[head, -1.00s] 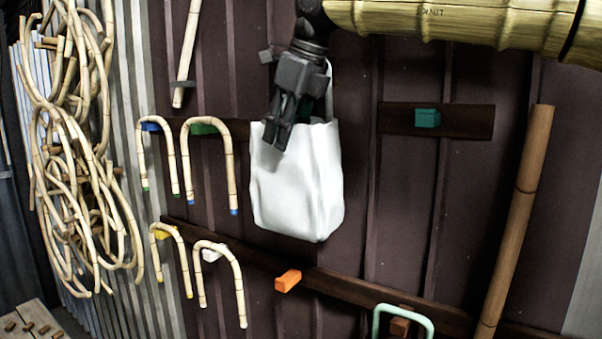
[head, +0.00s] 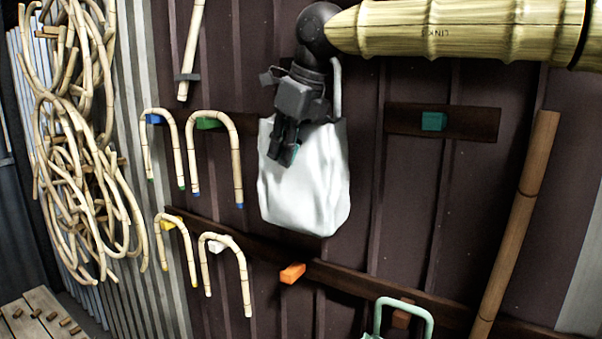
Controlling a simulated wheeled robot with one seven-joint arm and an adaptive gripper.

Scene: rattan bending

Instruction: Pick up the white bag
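The white bag (head: 312,190) hangs upright against the dark wall in the middle of the head view. Part of its white handle (head: 337,88) shows above its right side. My gripper (head: 288,155) is in front of the bag's upper left part, with its fingers pointing down and overlapping the bag in the picture. The fingers appear close together. I cannot tell whether the handle or bag rim is between them. The bag's top left edge and whatever it hangs from are hidden behind my gripper.
Bent rattan canes (head: 221,120) hang on coloured pegs left of the bag. Coiled rattan (head: 85,160) hangs farther left. An orange peg (head: 292,273) sticks out below the bag, a teal peg (head: 433,121) to the right. A bamboo pole (head: 517,225) leans at right.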

